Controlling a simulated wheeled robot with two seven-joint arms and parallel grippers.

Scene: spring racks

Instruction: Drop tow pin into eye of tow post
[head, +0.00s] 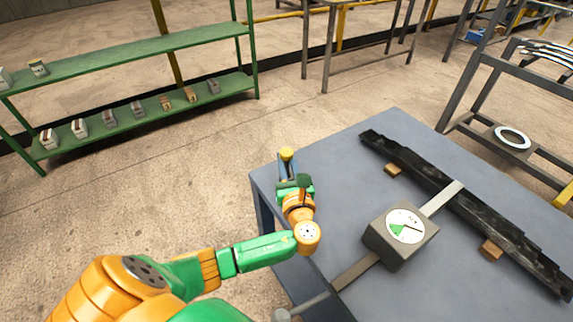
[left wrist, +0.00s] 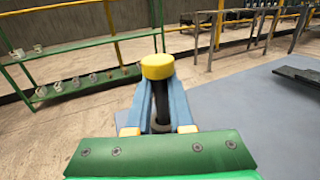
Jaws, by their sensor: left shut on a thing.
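The tow pin has a yellow cap (head: 287,154) that stands above the fingers of my left gripper (head: 287,167). In the left wrist view the round yellow cap (left wrist: 157,66) sits at the fingertips, and a dark shaft runs down between the two blue fingers. The gripper is shut on the pin near the left back corner of the blue-grey table (head: 345,150). My right gripper is not in view.
A grey box with a dial (head: 405,226) sits on a bar across the table. A long black leaf spring (head: 460,202) lies on wooden blocks (head: 393,169) at the right. A green shelf (head: 130,57) with small parts stands at the back left. The table's middle is clear.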

